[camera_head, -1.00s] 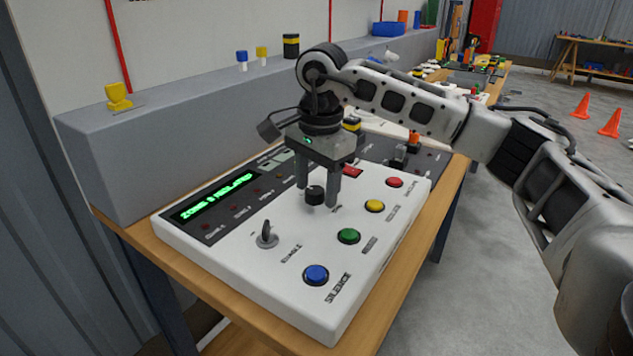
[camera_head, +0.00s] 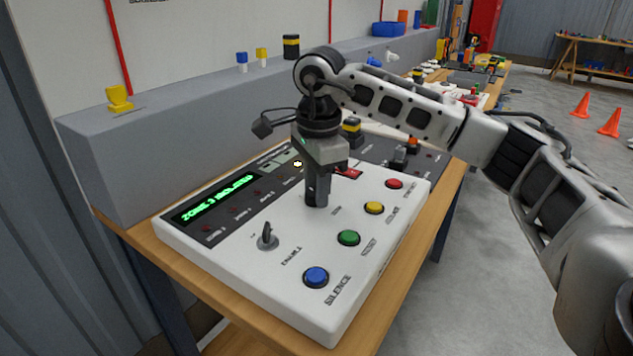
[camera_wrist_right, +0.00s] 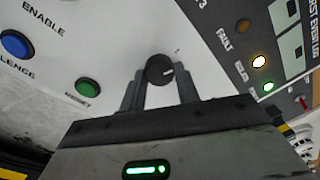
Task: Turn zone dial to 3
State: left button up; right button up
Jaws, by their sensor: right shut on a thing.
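The white control panel (camera_head: 225,262) lies on the wooden bench. Its green display (camera_head: 217,197) appears to read "ZONE 3 ISOLATED". My right gripper (camera_head: 316,202) points down at the panel and is shut on the black zone dial (camera_wrist_right: 159,70). In the right wrist view the dial sits between the fingers, its white pointer mark facing right. In the head view the fingers hide the dial. A lit lamp (camera_head: 297,163) shows beside the display; the wrist view shows an amber lamp (camera_wrist_right: 259,60) and a green lamp lit. My left gripper is not in view.
Near the dial are a grey key switch (camera_head: 267,238) and blue (camera_head: 316,277), green (camera_head: 348,238), yellow (camera_head: 374,207) and red (camera_head: 394,184) buttons. A grey ledge (camera_head: 180,140) runs behind the panel. Open floor with orange cones (camera_head: 610,122) lies to the right.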

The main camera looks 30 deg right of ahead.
jog(key=m, duration=0.4)
jog(key=shift+r+m+p, duration=0.1)
jog(key=shift+m+p, duration=0.2)
jog(key=shift+p, duration=0.1)
jog(key=m, duration=0.3)
jog(key=shift+a+m+p, duration=0.1)
jog(key=shift+m+p, duration=0.25)
jog(key=shift+m, duration=0.05)
jog(key=m+p, duration=0.1)
jog(key=m, duration=0.3)
jog(key=shift+m+h, duration=0.3)
jog(key=shift+h, duration=0.1)
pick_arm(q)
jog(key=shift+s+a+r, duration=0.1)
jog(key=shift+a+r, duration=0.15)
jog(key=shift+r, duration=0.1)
pick_arm(e)
jog(key=shift+m, duration=0.5)
jog(key=o, duration=1)
jog(key=shift+c, duration=0.2)
